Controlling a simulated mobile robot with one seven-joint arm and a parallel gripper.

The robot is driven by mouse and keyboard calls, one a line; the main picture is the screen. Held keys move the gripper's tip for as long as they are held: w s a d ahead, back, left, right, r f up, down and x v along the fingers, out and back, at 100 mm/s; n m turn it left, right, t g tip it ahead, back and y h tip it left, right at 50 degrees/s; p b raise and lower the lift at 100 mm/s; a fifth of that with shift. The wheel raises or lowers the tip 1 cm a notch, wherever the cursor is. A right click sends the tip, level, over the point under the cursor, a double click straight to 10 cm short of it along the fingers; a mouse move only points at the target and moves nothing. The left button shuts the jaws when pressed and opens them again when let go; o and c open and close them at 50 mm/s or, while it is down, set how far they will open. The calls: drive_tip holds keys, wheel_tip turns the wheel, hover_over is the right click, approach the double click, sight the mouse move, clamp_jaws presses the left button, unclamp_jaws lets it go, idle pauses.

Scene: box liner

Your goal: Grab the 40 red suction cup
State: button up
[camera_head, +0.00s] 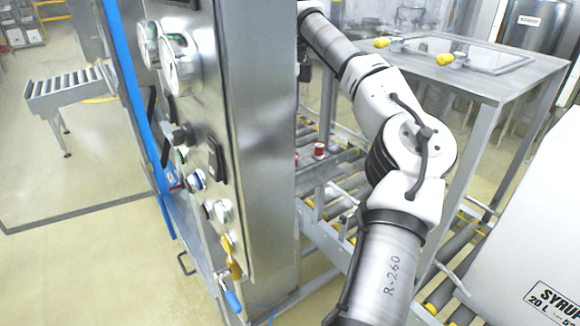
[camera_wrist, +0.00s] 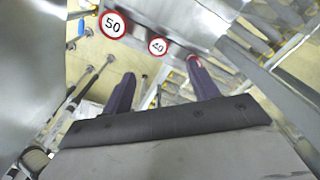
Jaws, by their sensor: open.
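The 40 red suction cup (camera_wrist: 157,46) shows in the wrist view as a small white disc with a red ring and a "40" on it. It sits just beyond the gap between my fingertips. My gripper (camera_wrist: 162,69) is open, with its two dark fingers spread and nothing between them. A larger red-ringed disc marked "50" (camera_wrist: 114,24) is up and left of the 40. A third red piece (camera_wrist: 193,58) is partly hidden at the right fingertip. In the head view a red cup (camera_head: 319,151) stands beyond the metal column; its number is unreadable. My gripper is not visible there.
A tall metal control column (camera_head: 262,130) with gauges and knobs stands left of my arm. A roller conveyor (camera_head: 340,165) runs behind it. A steel table (camera_head: 480,75) with yellow-knobbed clamps is at the back right. A white syrup box (camera_head: 530,235) is at the right.

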wheel_tip(320, 180, down, 7)
drive_tip(key=shift+f+p, duration=0.1)
drive_tip(key=shift+p, duration=0.2)
drive_tip(key=f, duration=0.1)
drive_tip(key=f+p, duration=0.1)
drive_tip(key=f, duration=0.2)
drive_tip(key=shift+s+d+f+p, duration=0.2)
drive_tip(key=shift+s+f+p, duration=0.1)
drive_tip(key=shift+p, duration=0.1)
drive_tip(key=shift+f, duration=0.55)
drive_tip(key=c, duration=1.1)
drive_tip(key=shift+o, duration=0.2)
drive_tip(key=shift+r, duration=0.1)
